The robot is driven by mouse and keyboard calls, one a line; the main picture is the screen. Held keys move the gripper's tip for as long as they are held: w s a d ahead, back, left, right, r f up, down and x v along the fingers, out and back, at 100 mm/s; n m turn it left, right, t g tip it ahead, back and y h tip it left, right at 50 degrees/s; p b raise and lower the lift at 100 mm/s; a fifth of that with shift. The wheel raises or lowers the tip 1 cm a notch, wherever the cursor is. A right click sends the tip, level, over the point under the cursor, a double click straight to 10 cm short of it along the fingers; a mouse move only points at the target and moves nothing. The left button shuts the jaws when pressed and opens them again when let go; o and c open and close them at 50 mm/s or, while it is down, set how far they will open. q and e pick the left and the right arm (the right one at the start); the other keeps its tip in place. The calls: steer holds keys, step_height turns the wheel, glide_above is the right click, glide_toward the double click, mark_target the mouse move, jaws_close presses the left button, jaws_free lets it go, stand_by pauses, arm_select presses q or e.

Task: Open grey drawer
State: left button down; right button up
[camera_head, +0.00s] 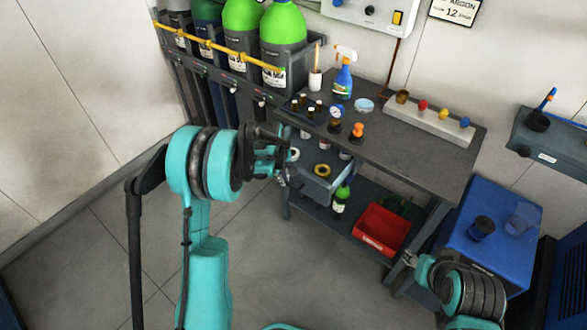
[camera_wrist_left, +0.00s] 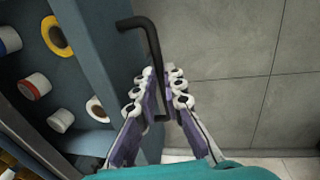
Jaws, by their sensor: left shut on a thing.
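The grey drawer (camera_head: 326,188) under the workbench stands pulled out, with its inside in view. It holds a yellow roll (camera_head: 322,171) and some white rolls. In the left wrist view the drawer's front panel (camera_wrist_left: 88,55) runs down the left side, with a dark bar handle (camera_wrist_left: 146,28) standing out from it. My left gripper (camera_head: 283,160) is at the drawer front. In the left wrist view its fingers (camera_wrist_left: 160,98) are closed around the handle. My right gripper (camera_head: 412,264) is low at the right, small and partly hidden by its own arm, so its jaws are unclear.
The workbench top (camera_head: 405,150) carries a spray bottle (camera_head: 343,78), small bottles and a rail with coloured knobs. A red bin (camera_head: 381,230) is on the lower shelf. Gas cylinders (camera_head: 283,40) stand behind a yellow bar. A blue cabinet (camera_head: 490,245) is at right. The left floor is clear.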

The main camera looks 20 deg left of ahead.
arm_select(q)
steer(key=s+a, duration=0.3)
steer(key=s, duration=0.6)
steer(key=shift+a, duration=0.1)
steer(key=c, duration=1.6)
jaws_free()
steer(key=shift+w, duration=0.1)
step_height(320, 180, up, 12)
steer(key=s, duration=0.2)
steer(key=shift+a, duration=0.35)
steer(key=shift+f, duration=0.1)
